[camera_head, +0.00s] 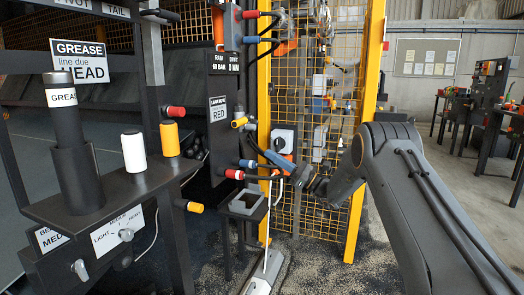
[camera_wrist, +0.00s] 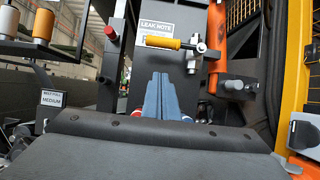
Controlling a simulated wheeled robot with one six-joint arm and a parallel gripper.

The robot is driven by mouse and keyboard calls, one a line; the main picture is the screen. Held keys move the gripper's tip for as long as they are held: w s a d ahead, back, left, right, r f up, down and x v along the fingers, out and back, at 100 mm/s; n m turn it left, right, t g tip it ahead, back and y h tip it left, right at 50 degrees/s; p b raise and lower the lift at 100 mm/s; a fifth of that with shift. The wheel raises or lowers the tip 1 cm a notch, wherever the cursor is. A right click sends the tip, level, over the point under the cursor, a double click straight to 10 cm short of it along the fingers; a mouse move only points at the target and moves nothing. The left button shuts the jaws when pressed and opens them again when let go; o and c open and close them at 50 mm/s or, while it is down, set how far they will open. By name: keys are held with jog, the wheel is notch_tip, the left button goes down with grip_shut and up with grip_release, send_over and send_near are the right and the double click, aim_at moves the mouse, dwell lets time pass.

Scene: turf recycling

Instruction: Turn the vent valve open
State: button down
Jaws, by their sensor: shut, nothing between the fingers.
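A yellow-handled lever (camera_wrist: 163,42), which looks like the vent valve though I read no vent label, lies about horizontal under the LEAK NOTE sign in the wrist view. A silver fitting (camera_wrist: 197,47) is at its right end. In the head view its yellow handle (camera_head: 239,122) points out from the dark panel. My gripper (camera_head: 259,152) is below and to the right of it there. In the wrist view my gripper (camera_wrist: 166,82) has its blue-grey fingers together and empty, below the handle and apart from it in the picture.
Red and blue couplings with hoses crowd the panel (camera_head: 220,105). A red-capped post (camera_wrist: 112,38) stands left of the lever, and an orange cylinder (camera_wrist: 218,45) right. A yellow mesh fence (camera_head: 330,130) stands behind. A grease stand (camera_head: 120,190) is at left.

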aim_at(243, 121)
jog(key=d+r+x, duration=0.1)
jog(key=r+x, duration=0.1)
jog(key=x, duration=1)
jog(key=shift+s+r, duration=0.2)
jog(key=shift+s, duration=0.1)
jog(key=shift+d, duration=0.25)
